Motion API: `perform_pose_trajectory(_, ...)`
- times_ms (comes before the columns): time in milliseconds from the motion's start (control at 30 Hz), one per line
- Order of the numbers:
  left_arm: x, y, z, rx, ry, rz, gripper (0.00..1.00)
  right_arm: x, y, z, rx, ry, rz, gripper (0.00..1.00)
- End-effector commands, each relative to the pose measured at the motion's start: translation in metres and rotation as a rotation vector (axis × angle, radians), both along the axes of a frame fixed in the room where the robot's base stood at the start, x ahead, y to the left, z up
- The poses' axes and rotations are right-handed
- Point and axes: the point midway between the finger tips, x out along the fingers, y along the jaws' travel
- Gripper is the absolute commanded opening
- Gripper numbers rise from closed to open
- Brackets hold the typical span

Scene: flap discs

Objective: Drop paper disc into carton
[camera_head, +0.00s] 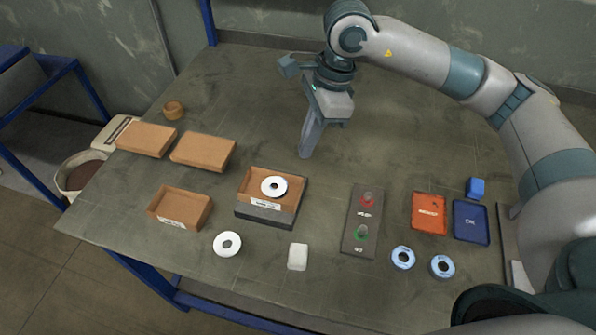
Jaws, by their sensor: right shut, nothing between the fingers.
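A white paper disc (227,244) with a dark centre hole lies flat on the table near its front edge. A second white disc (274,187) lies in an open brown carton (258,203), which sits on a dark base. Another open brown carton (181,221) stands to the left and looks empty. My right gripper (306,155) points down just behind the carton with the disc. Its fingers are together and hold nothing. My left gripper is not in view.
Two brown boxes (146,139) (203,151) lie at the left, near a small round brown object (173,110). A panel with red and green knobs (362,220), a red tray (429,213), a blue tray (471,222), a blue block (476,187) and two blue-white rings (403,257) (442,267) occupy the right. A white block (298,257) lies in front.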

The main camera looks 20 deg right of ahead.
Motion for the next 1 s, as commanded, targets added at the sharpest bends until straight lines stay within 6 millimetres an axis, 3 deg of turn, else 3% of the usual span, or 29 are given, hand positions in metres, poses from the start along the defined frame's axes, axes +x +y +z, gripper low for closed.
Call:
perform_pose_trajectory(367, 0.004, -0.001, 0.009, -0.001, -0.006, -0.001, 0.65, 0.000, 0.005, -0.017, 0.000, 0.004, -0.003, 0.00)
perform_pose_trajectory(800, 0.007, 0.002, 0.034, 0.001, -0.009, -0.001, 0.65, 0.001, 0.020, -0.078, -0.001, 0.005, -0.004, 0.00)
perform_pose_trajectory(1000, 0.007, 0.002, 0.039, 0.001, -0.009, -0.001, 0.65, 0.002, 0.024, -0.094, 0.000, 0.004, -0.003, 0.00)
